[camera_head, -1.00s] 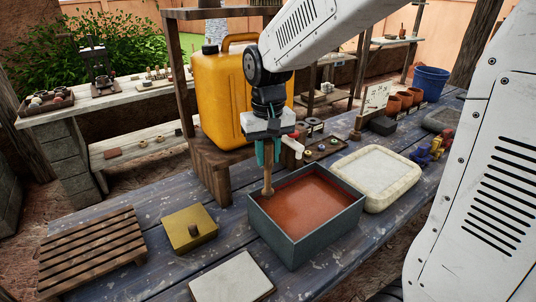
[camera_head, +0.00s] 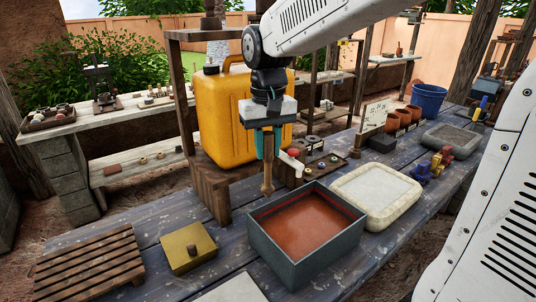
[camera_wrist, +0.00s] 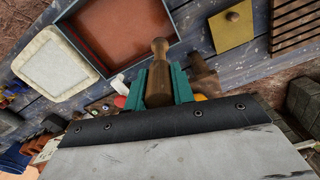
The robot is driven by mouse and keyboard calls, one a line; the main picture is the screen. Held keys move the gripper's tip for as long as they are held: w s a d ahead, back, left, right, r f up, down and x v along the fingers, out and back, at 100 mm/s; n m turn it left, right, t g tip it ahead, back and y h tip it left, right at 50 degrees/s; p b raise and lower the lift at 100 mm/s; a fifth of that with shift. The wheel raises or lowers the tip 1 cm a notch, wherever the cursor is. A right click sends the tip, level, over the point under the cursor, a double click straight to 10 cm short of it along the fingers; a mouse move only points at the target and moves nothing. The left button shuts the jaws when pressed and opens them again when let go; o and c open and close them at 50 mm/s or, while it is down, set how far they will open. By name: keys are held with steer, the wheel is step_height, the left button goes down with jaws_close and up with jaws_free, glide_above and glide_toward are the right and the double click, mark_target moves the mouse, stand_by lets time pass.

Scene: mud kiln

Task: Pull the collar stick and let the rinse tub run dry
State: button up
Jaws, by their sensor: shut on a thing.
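The stick also shows between the fingers in the wrist view (camera_wrist: 160,60). Its lower end is clear of the rinse tub, above and behind the tub's far left corner. The rinse tub (camera_head: 285,262) is a grey open box on the blue table. Red-brown liquid or a wet floor (camera_head: 305,226) shows inside, with a redder band on the inner walls above it. The tub's drain hole cannot be made out.
A yellow jerrycan (camera_head: 225,115) stands on a wooden stand (camera_head: 212,188) behind my gripper. A pale slab in a rounded frame (camera_head: 375,195) lies right of the tub. A yellow lidded box (camera_head: 187,250) and a slatted rack (camera_head: 90,268) lie left.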

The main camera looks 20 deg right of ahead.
mark_target(268, 133)
steer(key=shift+r, duration=2.9)
stand_by(1.0)
